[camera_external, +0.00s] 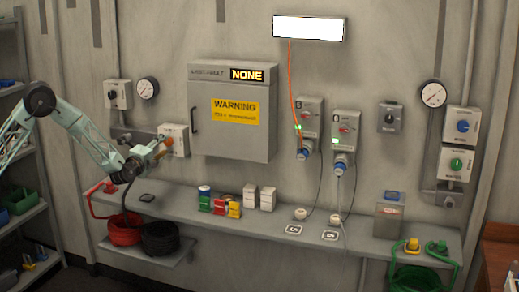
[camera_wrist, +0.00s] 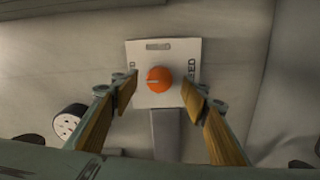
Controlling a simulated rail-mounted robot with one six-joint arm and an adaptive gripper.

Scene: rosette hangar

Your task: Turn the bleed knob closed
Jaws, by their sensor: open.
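The bleed knob (camera_wrist: 159,79) is a round orange knob with a light mark on its left side. It sits on a pale square plate (camera_wrist: 158,46) whose label, partly hidden by a finger, shows the letters "EED". In the external view the pale box (camera_external: 180,133) is on the wall at the left, with the orange knob (camera_external: 169,141) on its front. My gripper (camera_wrist: 160,93) is open, with one tan-padded finger on each side of the knob and a gap on both sides. In the external view my gripper (camera_external: 160,149) is just left of the box.
A grey warning cabinet (camera_external: 230,138) is on the wall right of the knob box. A gauge (camera_external: 148,88) and a switch box (camera_external: 117,94) are above left.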

